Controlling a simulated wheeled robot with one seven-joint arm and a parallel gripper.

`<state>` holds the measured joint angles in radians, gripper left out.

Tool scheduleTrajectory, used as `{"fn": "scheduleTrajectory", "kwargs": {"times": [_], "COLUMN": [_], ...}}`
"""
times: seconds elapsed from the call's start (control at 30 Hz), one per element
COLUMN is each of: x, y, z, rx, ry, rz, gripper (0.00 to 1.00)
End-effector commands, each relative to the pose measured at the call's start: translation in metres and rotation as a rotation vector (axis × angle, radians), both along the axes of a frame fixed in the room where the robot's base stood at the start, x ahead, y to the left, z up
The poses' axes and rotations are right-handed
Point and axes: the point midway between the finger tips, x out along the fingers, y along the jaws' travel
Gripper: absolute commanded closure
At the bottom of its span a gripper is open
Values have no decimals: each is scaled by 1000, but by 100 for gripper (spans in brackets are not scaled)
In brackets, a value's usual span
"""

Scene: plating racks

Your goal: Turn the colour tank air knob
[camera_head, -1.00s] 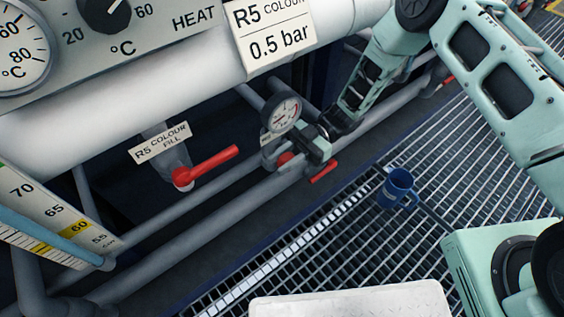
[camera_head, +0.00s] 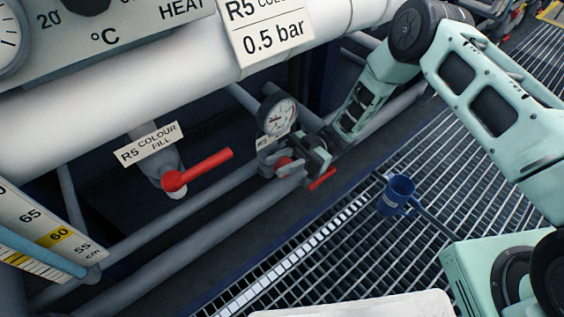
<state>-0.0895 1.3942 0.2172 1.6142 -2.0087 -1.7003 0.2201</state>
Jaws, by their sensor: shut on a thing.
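The gauge needle is too small to read surely.
A red lever valve (camera_head: 200,168) labelled R5 COLOUR FILL stands to the left. Another red handle (camera_head: 321,179) is just right of and below my gripper. A blue mug (camera_head: 397,194) stands on the grated floor. Grey pipes (camera_head: 190,215) run below the knob.

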Motion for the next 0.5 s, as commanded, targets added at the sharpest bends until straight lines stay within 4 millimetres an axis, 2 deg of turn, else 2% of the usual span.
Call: {"fn": "scheduleTrajectory", "kwargs": {"times": [0.07, 0.1, 0.13, 0.5], "x": [0, 0, 0, 4], "y": [0, 0, 0, -5], "z": [0, 0, 0, -1], "rx": [-2, -2, -2, -2], "ry": [0, 0, 0, -1], "rz": [-1, -1, -1, -2], "gripper": [97, 72, 65, 65]}}
